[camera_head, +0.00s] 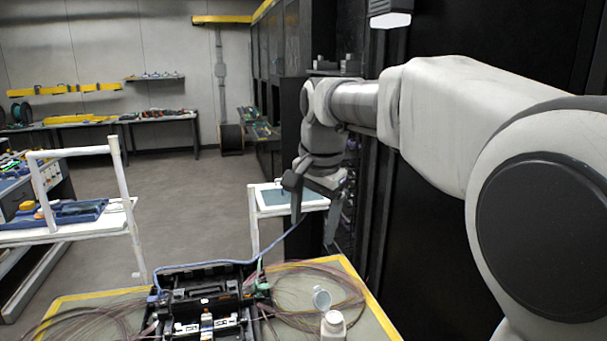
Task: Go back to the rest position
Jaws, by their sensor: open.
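My gripper (314,228) hangs in the middle of the head view at the end of my arm. Its two dark fingers point down and are spread apart, with nothing seen between them. The fingers are above and behind the far edge of the work table (378,318). A blue cable (210,263) runs from the black splicing device (205,300) up toward the left fingertip. I cannot tell whether the cable touches the finger.
A white bottle (333,325) and a round lid-like piece (321,298) are at the table's front right. Coiled thin fibres (335,283) lie beside the device. A white-framed cart (275,212) stands behind the gripper. Dark cabinets (440,220) line the right. Floor is clear at centre left.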

